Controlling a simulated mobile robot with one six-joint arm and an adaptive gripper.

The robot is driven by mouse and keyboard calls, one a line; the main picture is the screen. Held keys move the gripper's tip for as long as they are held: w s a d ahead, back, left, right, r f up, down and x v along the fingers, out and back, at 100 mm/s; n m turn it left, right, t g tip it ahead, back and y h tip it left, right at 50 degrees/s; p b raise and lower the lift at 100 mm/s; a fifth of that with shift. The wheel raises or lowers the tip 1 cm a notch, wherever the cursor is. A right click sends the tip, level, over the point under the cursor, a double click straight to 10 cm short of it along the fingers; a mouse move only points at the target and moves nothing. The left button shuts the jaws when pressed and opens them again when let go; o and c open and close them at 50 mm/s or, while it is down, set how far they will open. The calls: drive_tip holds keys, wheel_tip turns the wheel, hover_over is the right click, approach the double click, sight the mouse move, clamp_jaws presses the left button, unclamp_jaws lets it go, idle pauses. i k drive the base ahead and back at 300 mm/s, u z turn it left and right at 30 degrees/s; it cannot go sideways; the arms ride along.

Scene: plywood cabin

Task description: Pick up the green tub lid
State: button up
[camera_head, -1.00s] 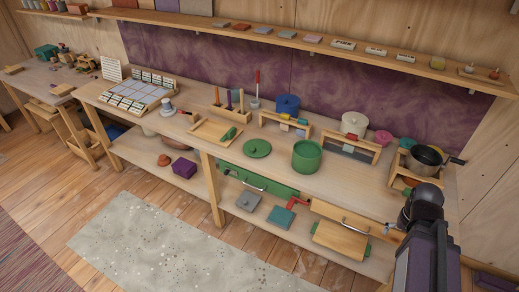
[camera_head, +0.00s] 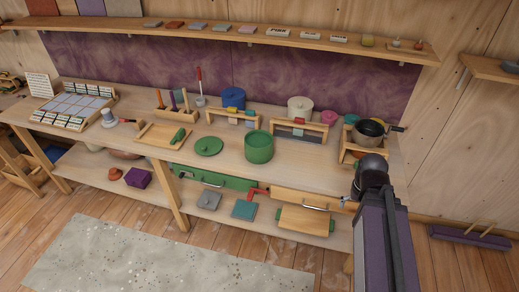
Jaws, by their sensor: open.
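The green tub lid (camera_head: 209,146) is a round disc with a small knob on top. It lies on the workbench top (camera_head: 320,158), just left of the open green tub (camera_head: 259,147), apart from it. Nothing covers the lid. My arm rises at the right of the head view, and its upper end is near the bench's right end, well to the right of the lid. My gripper cannot be made out in this view.
A wooden tray (camera_head: 147,138) with a green item is left of the lid. Behind it stand a blue pot (camera_head: 233,98) and a wooden rack (camera_head: 211,118). A dark pan (camera_head: 368,131) sits on a wooden stand at right. A shelf (camera_head: 300,43) runs above.

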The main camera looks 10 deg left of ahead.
sight(209, 145)
drive_tip(key=k, duration=1.3)
drive_tip(key=u, duration=0.45)
drive_tip(key=i, duration=0.75)
drive_tip(key=u, duration=0.35)
drive_tip(key=i, duration=1.1)
drive_tip(key=z, duration=0.2)
